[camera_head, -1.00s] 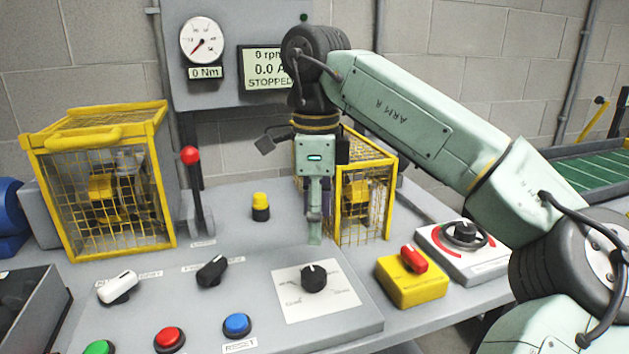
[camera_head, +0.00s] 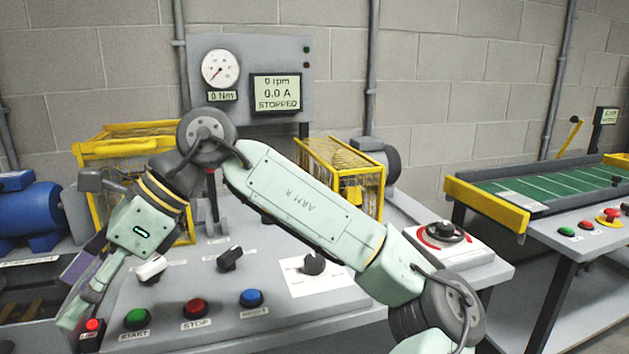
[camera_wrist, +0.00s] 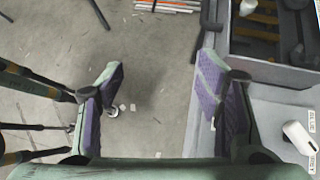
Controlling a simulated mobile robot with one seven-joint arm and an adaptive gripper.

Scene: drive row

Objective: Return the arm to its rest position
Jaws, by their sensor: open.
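My gripper (camera_head: 78,290) is at the lower left in the head view, pointing down and to the left past the left front of the control panel (camera_head: 240,325). In the wrist view my gripper (camera_wrist: 160,98) is open. Its two purple-padded fingers stand wide apart, with only grey floor (camera_wrist: 150,60) between them and nothing held. The arm is bent, its elbow high in front of the left yellow guard cage, which it partly hides.
The panel carries a green button (camera_head: 137,318), a red button (camera_head: 195,308), a blue button (camera_head: 252,298) and several knobs. A blue motor (camera_head: 30,212) stands at left. A second yellow cage (camera_head: 345,180) and a green conveyor table (camera_head: 560,185) are to the right.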

